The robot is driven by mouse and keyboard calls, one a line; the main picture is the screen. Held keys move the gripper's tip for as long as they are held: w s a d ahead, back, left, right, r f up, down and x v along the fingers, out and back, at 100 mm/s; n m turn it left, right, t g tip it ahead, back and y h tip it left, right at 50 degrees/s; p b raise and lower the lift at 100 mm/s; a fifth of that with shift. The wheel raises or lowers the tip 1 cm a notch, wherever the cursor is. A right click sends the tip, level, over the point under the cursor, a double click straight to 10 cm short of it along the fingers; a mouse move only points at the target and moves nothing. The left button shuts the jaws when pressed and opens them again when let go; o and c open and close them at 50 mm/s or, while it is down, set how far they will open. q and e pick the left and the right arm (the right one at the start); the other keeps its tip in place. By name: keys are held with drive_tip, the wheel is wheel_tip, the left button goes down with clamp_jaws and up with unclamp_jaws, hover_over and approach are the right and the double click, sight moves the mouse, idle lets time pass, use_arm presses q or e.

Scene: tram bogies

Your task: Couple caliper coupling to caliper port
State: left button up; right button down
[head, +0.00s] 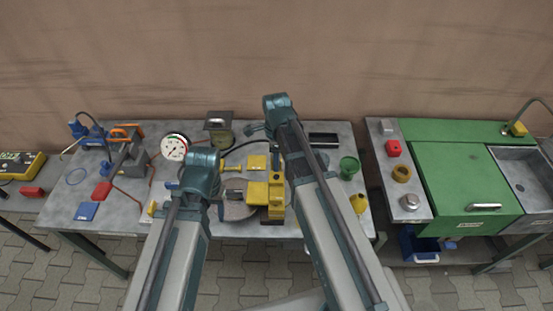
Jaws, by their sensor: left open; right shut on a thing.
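A yellow caliper-like block (266,196) stands on the bench in the middle, partly behind my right arm. I cannot make out the port on it. A black hose (240,146) curves from the middle of the bench up toward my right gripper (276,145). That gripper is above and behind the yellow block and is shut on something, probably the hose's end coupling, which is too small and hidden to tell. My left gripper (216,205) is open, left of the yellow block, and its fingers are mostly hidden by its own wrist.
A green cup (349,167) and yellow funnel (358,203) are right. A green cabinet (460,185) stands beyond a gap.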

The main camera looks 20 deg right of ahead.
drive_tip(key=b, duration=0.4)
hover_over(276, 177)
drive_tip(key=shift+f, duration=2.35)
drive_tip(key=shift+f+b, duration=0.6)
drive_tip(key=shift+b, duration=0.1)
drive_tip(key=shift+c, duration=1.6)
unclamp_jaws()
drive_tip(key=shift+r, duration=0.1)
wheel_tip(276, 177, up, 14)
drive_tip(key=p, duration=1.4)
